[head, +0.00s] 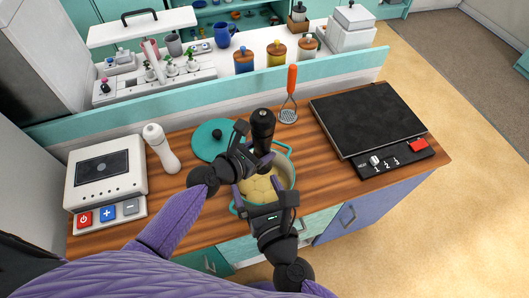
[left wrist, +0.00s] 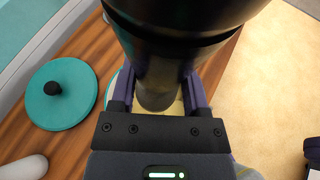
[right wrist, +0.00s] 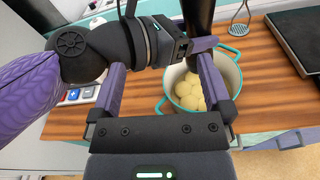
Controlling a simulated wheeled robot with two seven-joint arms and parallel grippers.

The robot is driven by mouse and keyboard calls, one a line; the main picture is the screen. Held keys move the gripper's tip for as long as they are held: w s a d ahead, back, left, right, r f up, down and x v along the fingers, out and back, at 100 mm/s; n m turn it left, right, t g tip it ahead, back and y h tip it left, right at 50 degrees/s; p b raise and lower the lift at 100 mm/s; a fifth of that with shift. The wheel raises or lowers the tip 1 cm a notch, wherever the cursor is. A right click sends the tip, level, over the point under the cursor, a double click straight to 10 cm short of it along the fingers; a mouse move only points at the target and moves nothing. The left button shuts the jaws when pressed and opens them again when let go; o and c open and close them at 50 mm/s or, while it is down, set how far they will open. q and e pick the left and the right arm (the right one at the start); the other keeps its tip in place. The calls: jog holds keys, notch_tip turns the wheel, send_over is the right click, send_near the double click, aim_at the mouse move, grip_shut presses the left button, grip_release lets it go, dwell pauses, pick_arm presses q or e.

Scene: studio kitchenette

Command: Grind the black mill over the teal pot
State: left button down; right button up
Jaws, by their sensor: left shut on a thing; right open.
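The black mill (head: 262,127) is upright in my left gripper (head: 256,158), which is shut on it above the teal pot. In the left wrist view the mill (left wrist: 175,40) fills the space between the fingers. The teal pot (head: 236,207) stands open on the wooden counter and holds several pale round pieces, like potatoes. It also shows in the right wrist view (right wrist: 238,80). My right gripper (head: 265,195) is open and empty at the near side of the pot. In the right wrist view its fingers (right wrist: 165,90) are wide apart, with the pot beyond them.
The teal lid (head: 208,143) and white mill (head: 160,148) are left of the pot. A black cooktop (head: 370,115) is at the right, and a white appliance (head: 105,170) at the left.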

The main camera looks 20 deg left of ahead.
notch_tip(320, 180, down, 4)
jog(key=a+n+g+y, duration=0.2)
jog(key=n+g+y, duration=0.25)
jog(key=g, duration=0.25)
jog(key=n+g, duration=0.7)
jog(key=n, duration=0.2)
send_near(274, 120)
jog(key=a, duration=0.1)
jog(key=shift+m+h, duration=0.25)
jog(key=shift+h, duration=0.2)
jog(key=x, duration=1.1)
jog(key=shift+w+a, duration=0.1)
jog(key=shift+a, duration=0.3)
jog(key=c, duration=1.1)
jog(key=shift+w+d+m+t, duration=0.1)
jog(key=shift+m+t, duration=0.3)
jog(key=shift+t, duration=0.1)
jog(key=shift+m+t, duration=0.4)
